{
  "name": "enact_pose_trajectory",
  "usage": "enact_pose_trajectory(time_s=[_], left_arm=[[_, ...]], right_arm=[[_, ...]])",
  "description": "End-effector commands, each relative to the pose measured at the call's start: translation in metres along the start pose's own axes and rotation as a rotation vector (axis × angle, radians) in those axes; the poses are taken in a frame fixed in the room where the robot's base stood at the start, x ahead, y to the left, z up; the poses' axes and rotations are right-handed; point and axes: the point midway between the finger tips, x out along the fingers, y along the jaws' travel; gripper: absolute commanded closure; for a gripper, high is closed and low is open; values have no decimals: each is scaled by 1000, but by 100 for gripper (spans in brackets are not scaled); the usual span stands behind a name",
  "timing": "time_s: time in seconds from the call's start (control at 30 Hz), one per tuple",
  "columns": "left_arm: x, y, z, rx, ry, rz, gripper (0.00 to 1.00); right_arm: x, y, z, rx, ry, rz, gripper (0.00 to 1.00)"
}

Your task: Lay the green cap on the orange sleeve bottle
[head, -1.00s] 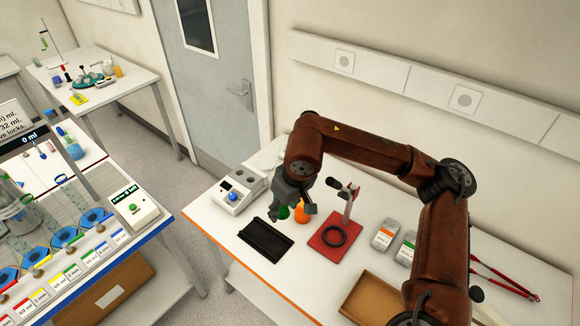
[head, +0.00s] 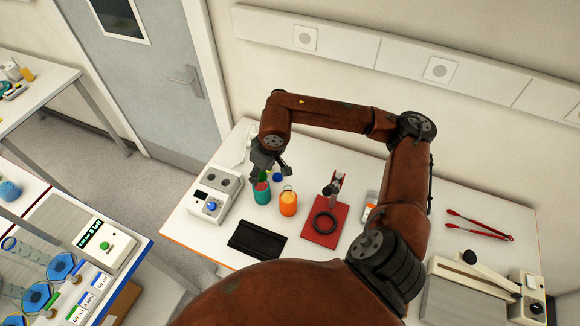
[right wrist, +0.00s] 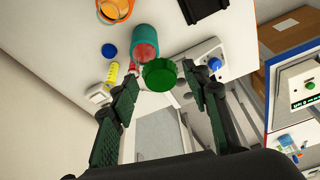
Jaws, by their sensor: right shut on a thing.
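My right gripper (head: 268,168) is shut on the green cap (head: 263,176), just above and behind the teal sleeve bottle (head: 262,195). In the right wrist view the green cap (right wrist: 160,75) sits between the fingers of the gripper (right wrist: 162,84), in front of the teal sleeve bottle (right wrist: 146,36), whose reddish content shows. The orange sleeve bottle (head: 288,204) stands upright to the right of the teal one. It is partly cut off at the top of the right wrist view (right wrist: 117,8). My left gripper is not in view.
A blue cap (head: 277,177) lies behind the bottles. A grey-white device with a blue knob (head: 213,194) stands left, a black tray (head: 257,240) in front. A red base with a black ring (head: 325,222) stands right. Red tongs (head: 480,224) lie farther right.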

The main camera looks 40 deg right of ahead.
Motion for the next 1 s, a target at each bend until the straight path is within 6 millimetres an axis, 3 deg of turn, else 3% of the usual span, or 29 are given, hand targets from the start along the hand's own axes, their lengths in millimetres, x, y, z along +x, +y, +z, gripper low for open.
enact_pose_trajectory(time_s=[0.03, 0.17, 0.33, 0.5, 1.0], left_arm=[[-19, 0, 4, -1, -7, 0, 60], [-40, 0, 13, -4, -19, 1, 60], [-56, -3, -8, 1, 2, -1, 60], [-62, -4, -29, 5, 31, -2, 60], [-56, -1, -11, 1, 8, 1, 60]], right_arm=[[-2, 11, 11, 12, -11, 2, 73], [4, 33, 36, 22, -8, 4, 73], [8, 52, 63, 23, -6, 4, 73], [10, 60, 76, 20, -2, 5, 73], [30, 60, 83, 21, -1, 1, 73]])
